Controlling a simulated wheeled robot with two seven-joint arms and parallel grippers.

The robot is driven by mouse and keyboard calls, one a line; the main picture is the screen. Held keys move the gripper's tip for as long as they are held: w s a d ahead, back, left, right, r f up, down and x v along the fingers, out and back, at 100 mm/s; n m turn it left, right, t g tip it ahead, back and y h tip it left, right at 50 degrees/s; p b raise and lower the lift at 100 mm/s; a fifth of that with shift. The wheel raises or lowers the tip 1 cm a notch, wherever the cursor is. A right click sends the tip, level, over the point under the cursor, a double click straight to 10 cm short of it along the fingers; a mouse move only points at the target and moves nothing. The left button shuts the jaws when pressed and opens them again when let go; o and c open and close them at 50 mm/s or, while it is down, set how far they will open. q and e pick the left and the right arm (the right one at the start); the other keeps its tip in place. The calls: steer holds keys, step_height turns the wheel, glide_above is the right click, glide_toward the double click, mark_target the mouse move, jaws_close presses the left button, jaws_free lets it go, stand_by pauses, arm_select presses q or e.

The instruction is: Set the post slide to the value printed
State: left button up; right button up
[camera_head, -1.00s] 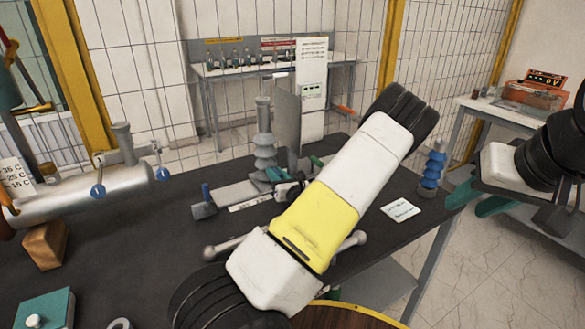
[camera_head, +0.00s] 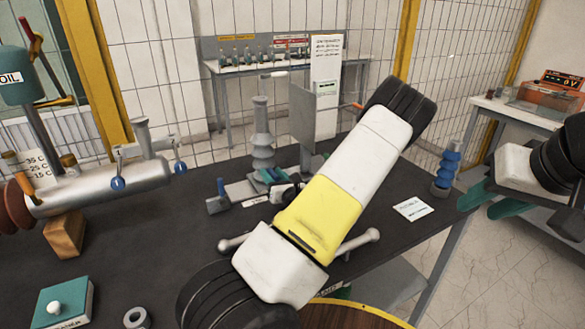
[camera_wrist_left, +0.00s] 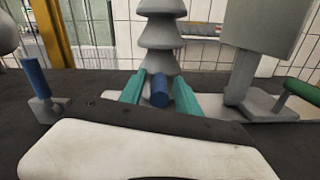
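The grey ribbed post (camera_head: 262,135) stands upright on the slide of a small device on the dark table. In the left wrist view the post (camera_wrist_left: 160,35) rises behind a blue knob (camera_wrist_left: 160,90). My left gripper (camera_head: 272,176) is low at the post's foot. Its teal fingers (camera_wrist_left: 160,83) stand on either side of the knob with small gaps showing; contact further in cannot be told. A white card (camera_head: 413,208) lies on the table, its print too small to read. A label strip (camera_head: 255,201) lies along the slide. My right gripper (camera_head: 480,202) is open and empty at right.
A grey upright plate (camera_head: 302,115) stands right of the post. A blue-tipped handle (camera_head: 213,204) is at the slide's left end. A grey cylinder (camera_head: 100,188), wooden block (camera_head: 65,235) and teal box (camera_head: 62,305) are at left.

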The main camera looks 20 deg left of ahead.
arm_select(q)
steer(key=shift+d, duration=0.1)
steer(key=v, duration=0.6)
steer(key=shift+s+d, duration=0.1)
steer(key=shift+s, duration=0.05)
steer(key=shift+s+d, duration=0.45)
